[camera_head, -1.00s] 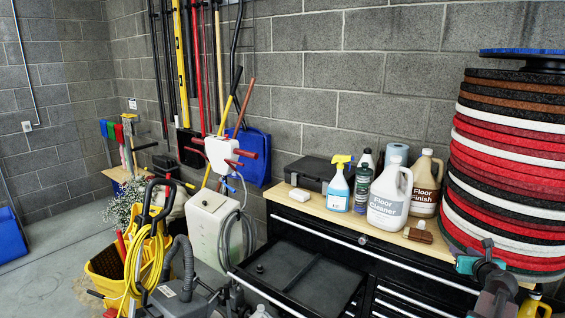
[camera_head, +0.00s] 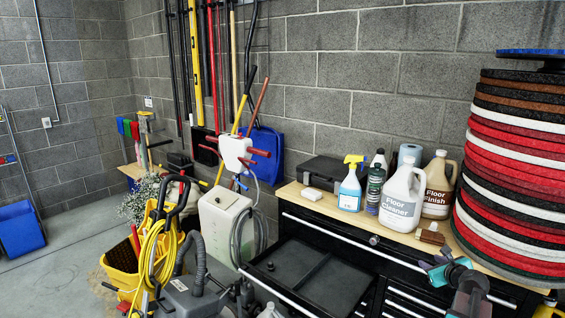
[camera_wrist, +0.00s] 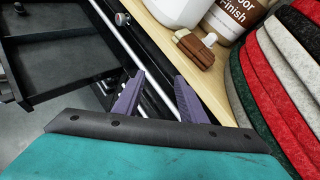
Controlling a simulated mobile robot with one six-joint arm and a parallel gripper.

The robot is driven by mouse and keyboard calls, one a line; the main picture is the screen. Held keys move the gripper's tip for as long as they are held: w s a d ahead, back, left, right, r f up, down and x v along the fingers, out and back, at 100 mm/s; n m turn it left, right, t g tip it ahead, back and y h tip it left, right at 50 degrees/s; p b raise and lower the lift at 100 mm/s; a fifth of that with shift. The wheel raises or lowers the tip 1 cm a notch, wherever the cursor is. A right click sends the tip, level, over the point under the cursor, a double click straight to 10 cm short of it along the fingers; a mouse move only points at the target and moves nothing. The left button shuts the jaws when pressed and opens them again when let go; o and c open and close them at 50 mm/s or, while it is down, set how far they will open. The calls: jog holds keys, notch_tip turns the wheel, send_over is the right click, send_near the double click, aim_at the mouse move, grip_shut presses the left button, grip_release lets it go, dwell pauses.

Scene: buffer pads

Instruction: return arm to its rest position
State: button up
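My gripper (camera_head: 434,268) is at the lower right of the head view, in front of the black tool chest's worktop edge, with my arm behind it at the bottom. In the wrist view its two purple fingers (camera_wrist: 158,82) stand apart with nothing held between them. The chest's silver handle bars and drawer fronts show behind and between the fingers. A teal and black part of my own gripper fills the bottom of the wrist view.
The wooden worktop (camera_head: 292,195) holds bottles, including Floor Cleaner (camera_head: 402,199), and a brown brush (camera_head: 430,235). A tall stack of pads (camera_head: 515,170) stands close on the right. An open black drawer (camera_head: 315,277) juts out at left. A yellow bucket (camera_head: 122,283) stands further left.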

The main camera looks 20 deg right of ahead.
jog(key=w+a+f+n+g+y, duration=0.1)
jog(key=w+a+f+n+y, duration=0.25)
jog(key=a, duration=0.55)
jog(key=w+a+f+n+g, duration=0.1)
jog(key=w+a+f+n, duration=0.2)
jog(key=a+f+n, duration=0.4)
jog(key=w+a+f+n+g+y, duration=0.1)
jog(key=w+a+f+n+y, duration=0.15)
jog(key=a, duration=0.75)
jog(key=s+a+f+n+g, duration=0.2)
jog(key=a+f+n, duration=0.2)
jog(key=a+n, duration=0.3)
jog(key=s+a+f+n+g, duration=0.1)
jog(key=a+f+n+g, duration=0.2)
jog(key=a, duration=0.7)
jog(key=s+a+f+n+g, duration=0.1)
jog(key=s+a+f+n, duration=0.1)
jog(key=a+f+n, duration=0.4)
jog(key=s+a+n+g+h, duration=0.1)
jog(key=s+a+n+g, duration=0.3)
jog(key=a+n, duration=0.45)
jog(key=s+f+g+b, duration=0.1)
jog(key=s+f+g, duration=0.1)
jog(key=s+f, duration=0.8)
jog(key=s+f+g, duration=0.2)
jog(key=s+f, duration=0.8)
jog(key=s, duration=0.7)
jog(key=shift+a+f+m+b, duration=0.15)
jog(key=shift+a+m+b, duration=0.1)
jog(key=shift+m+b, duration=0.15)
